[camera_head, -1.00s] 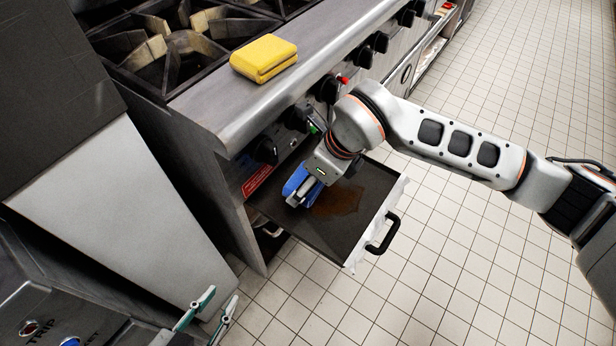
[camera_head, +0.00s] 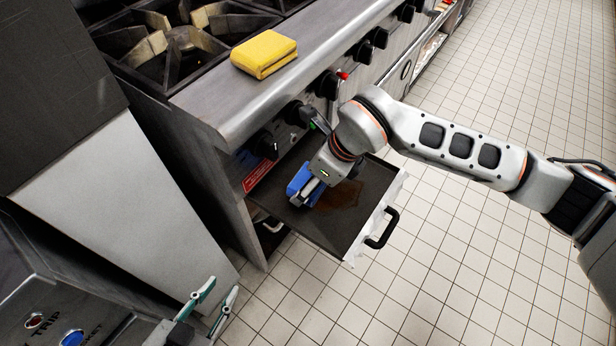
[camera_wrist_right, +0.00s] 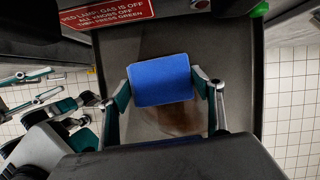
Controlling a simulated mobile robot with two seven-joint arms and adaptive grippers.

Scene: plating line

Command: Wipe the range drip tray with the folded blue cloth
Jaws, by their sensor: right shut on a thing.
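The drip tray (camera_head: 345,236) is a dark pan pulled out below the range front, with a black handle (camera_head: 383,229) on its outer side. A brown stain (camera_head: 340,196) lies on it and also shows in the right wrist view (camera_wrist_right: 182,120). My right gripper (camera_head: 308,196) is shut on the folded blue cloth (camera_head: 299,180), low over the tray beside the stain. In the right wrist view the cloth (camera_wrist_right: 160,80) sits between both fingers; I cannot tell if it touches the tray. My left gripper (camera_head: 220,290) is open and empty at the lower left, away from the tray.
Black knobs (camera_head: 327,84) line the range front. A red sign (camera_wrist_right: 105,13) is above the tray. A button panel (camera_head: 60,325) is at lower left. Tiled floor is clear at right.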

